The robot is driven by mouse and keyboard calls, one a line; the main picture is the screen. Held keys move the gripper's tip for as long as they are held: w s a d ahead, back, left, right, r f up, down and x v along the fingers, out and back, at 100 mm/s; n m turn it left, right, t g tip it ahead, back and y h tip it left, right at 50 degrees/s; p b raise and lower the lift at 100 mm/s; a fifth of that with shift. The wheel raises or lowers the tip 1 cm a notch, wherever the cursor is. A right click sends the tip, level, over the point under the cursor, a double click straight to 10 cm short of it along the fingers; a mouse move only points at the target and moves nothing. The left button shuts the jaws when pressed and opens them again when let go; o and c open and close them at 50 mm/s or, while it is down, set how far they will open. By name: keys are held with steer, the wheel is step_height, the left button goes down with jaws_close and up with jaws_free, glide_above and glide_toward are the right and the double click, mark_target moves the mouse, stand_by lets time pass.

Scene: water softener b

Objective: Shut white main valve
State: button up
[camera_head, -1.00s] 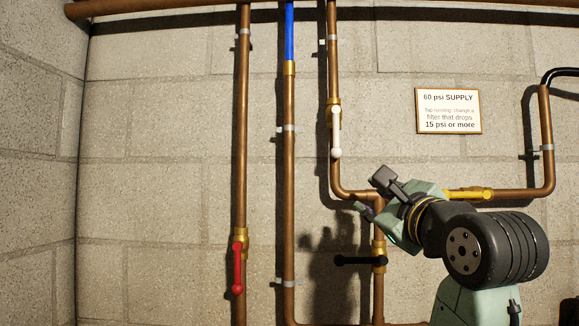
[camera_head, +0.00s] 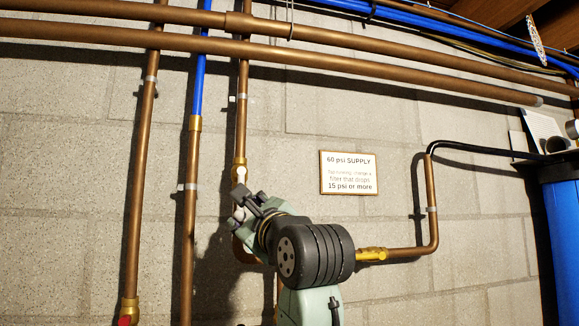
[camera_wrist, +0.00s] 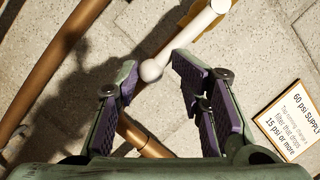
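The white main valve has a brass body (camera_head: 239,171) on a vertical copper pipe. Its white handle (camera_wrist: 187,40) ends in a round white knob (camera_wrist: 151,70). In the head view, my gripper hides most of the handle. My gripper (camera_wrist: 156,66) is open. In the wrist view, its purple-padded fingers lie on either side of the knob, with gaps that look clear. I cannot tell how far the knob is in depth from the fingertips. The gripper also shows in the head view (camera_head: 243,204), in front of the pipe just below the valve body.
A blue-topped pipe (camera_head: 189,240) and another copper pipe (camera_head: 139,180) run vertically to the left. A red handle (camera_head: 125,321) is at the bottom edge. A yellow fitting (camera_head: 371,254) and supply sign (camera_head: 349,173) are right. A blue tank (camera_head: 563,230) stands far right.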

steer(key=shift+w+a+f, duration=0.1)
steer(key=shift+a+f, duration=0.15)
steer(key=shift+a, duration=0.15)
steer(key=c, duration=0.3)
steer(key=shift+d+g, duration=0.1)
steer(key=shift+g, duration=0.2)
steer(key=shift+o, duration=0.3)
steer(key=shift+w+d+r+p, duration=0.15)
steer(key=shift+w+d+p, duration=0.15)
steer(key=shift+d, duration=0.25)
steer(key=shift+w+d, duration=0.1)
steer(key=shift+d, duration=0.4)
steer(key=shift+c, duration=0.4)
steer(key=shift+d, duration=0.15)
